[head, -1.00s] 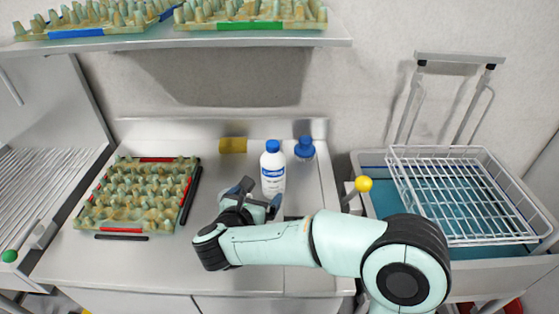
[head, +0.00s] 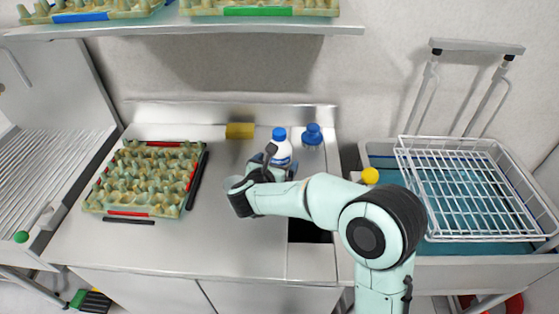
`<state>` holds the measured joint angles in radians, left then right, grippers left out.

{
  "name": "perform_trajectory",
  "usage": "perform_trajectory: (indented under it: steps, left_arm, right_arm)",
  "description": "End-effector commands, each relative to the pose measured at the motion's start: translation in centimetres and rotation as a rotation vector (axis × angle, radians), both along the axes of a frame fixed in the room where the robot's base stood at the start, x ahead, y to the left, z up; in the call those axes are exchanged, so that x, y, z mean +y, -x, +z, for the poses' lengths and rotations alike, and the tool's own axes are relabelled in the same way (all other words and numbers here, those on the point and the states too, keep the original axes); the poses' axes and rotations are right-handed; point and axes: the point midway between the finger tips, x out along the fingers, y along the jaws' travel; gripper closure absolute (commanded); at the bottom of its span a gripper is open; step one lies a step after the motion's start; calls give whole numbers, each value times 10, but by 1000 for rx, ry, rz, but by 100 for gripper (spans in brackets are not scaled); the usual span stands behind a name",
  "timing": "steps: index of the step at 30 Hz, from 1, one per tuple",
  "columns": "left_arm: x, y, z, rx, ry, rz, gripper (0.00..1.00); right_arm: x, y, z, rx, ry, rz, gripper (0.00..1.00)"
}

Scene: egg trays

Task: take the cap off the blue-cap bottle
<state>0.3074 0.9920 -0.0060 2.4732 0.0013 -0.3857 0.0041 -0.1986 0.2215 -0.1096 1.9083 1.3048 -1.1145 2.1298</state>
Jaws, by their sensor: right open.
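The white bottle (head: 283,153) with a blue cap (head: 279,134) stands upright near the back of the steel counter. Its cap is on. My right gripper (head: 280,166) is open at the bottle, with one finger left of it and one lower right. The gripper and wrist hide the bottle's lower part, so I cannot tell whether the fingers touch it. A shorter blue-capped bottle (head: 312,135) stands just to the right. My left gripper is not in view.
An egg tray (head: 127,213) with red strips lies on the counter's left, beside black bars. A yellow sponge (head: 240,131) lies at the back. A dark opening (head: 308,229) is at the front right. A wire basket (head: 468,238) sits right. A shelf (head: 200,28) hangs above.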

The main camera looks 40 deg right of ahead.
Motion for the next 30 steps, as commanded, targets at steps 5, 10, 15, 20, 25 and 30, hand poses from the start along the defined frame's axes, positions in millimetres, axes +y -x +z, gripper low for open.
perform_trajectory:
  steps: [5,10,15,20,25,30]
  left_arm:
    - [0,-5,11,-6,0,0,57]
    - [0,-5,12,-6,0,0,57]
    - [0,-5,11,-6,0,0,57]
    - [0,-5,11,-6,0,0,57]
    - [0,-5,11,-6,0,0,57]
    - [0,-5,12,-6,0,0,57]
  right_arm:
    - [-22,-16,-6,1,1,-3,0]
    - [-28,-21,-11,-1,1,0,0]
    - [-28,-21,-11,-1,1,0,0]
    - [-28,-21,-11,0,1,-1,49]
    - [-28,-21,-9,-3,1,-1,74]
    - [-28,-21,-8,-4,2,-1,74]
